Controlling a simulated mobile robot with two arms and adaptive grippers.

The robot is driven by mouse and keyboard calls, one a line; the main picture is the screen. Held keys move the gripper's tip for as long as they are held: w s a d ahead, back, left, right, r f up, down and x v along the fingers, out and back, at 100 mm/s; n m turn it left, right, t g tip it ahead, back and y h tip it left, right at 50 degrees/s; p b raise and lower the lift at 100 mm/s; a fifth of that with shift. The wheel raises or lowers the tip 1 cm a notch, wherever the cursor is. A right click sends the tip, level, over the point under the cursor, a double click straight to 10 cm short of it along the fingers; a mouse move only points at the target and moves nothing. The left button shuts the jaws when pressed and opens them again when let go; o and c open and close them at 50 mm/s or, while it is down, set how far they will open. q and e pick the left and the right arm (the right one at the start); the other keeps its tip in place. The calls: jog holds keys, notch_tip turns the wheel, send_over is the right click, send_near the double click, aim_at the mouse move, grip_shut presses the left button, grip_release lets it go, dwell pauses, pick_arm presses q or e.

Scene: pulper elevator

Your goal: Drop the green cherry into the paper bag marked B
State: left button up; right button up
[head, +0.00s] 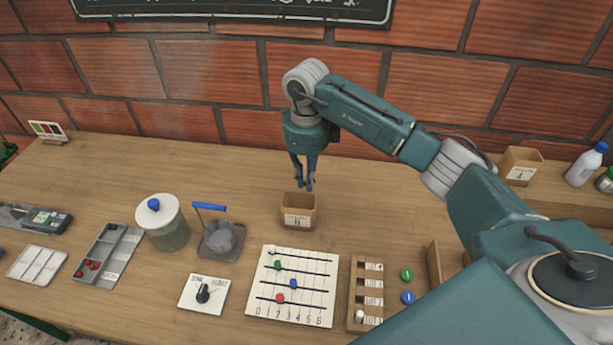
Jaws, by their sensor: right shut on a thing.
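My right gripper (310,186) points straight down, just above and slightly right of the middle of a small open brown paper bag (299,224). The mark on that bag's front label is too small to read surely. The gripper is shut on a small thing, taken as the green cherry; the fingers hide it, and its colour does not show. The fingertips are near the bag's back rim and do not appear inside it. Another paper bag (521,164), marked A, stands at the far right. My left gripper is not in view.
A compartment tray (118,246) with several red cherries, a glass jar (166,226) and a small pot with a blue handle (217,237) stand left. A slider board (319,262), dial card (187,294) and wooden rack (353,292) lie in front. The table behind the bag is clear.

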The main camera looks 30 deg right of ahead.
jog(key=o, duration=0.7)
notch_tip(320, 180, up, 12)
dwell(0.6)
